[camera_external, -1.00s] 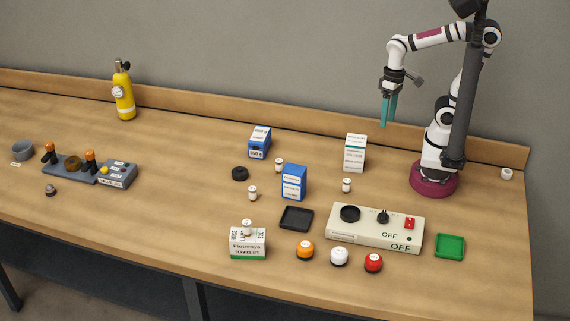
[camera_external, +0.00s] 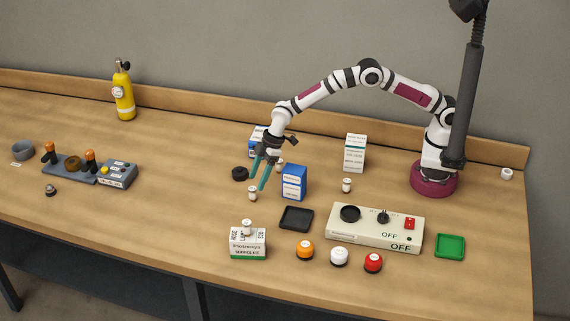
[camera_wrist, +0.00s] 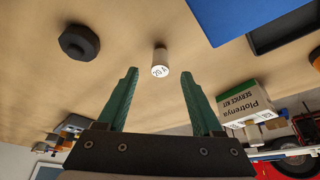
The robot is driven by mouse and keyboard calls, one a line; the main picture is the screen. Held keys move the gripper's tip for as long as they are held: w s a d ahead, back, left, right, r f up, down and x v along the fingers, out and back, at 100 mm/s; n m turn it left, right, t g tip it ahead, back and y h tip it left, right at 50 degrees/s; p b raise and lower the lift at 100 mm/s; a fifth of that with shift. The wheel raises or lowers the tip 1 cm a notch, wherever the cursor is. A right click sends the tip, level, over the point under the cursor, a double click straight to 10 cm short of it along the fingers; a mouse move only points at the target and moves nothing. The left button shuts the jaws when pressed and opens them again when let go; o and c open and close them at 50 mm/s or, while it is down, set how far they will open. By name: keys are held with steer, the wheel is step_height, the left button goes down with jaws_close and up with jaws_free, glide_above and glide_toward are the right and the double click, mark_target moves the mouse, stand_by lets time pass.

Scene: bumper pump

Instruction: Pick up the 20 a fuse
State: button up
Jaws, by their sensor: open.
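The 20 A fuse (camera_wrist: 160,62) is a small white cylinder marked "20 A" in the wrist view. It lies beyond the fingertips, centred between them, with a gap. In the external view it appears to be the white fuse (camera_external: 252,193) standing on the table in front of the black knob. My gripper (camera_external: 260,174) is open and empty, tilted, above the table just behind and beside this fuse. Its two green fingers also show in the wrist view (camera_wrist: 156,95). Another white fuse (camera_external: 280,164) is partly hidden beside the gripper.
A blue box (camera_external: 293,183) stands close on the right. The black knob (camera_external: 240,173) is on the left. The service kit box (camera_external: 248,248), with a fuse on top, is in front. A black tray (camera_external: 296,218) and control panel (camera_external: 375,228) are to the right. The table at left centre is clear.

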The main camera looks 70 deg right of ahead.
mark_target(253, 188)
steer(key=x, duration=0.5)
steer(key=shift+w+a+f, duration=0.1)
steer(key=shift+a, duration=0.05)
jaws_close()
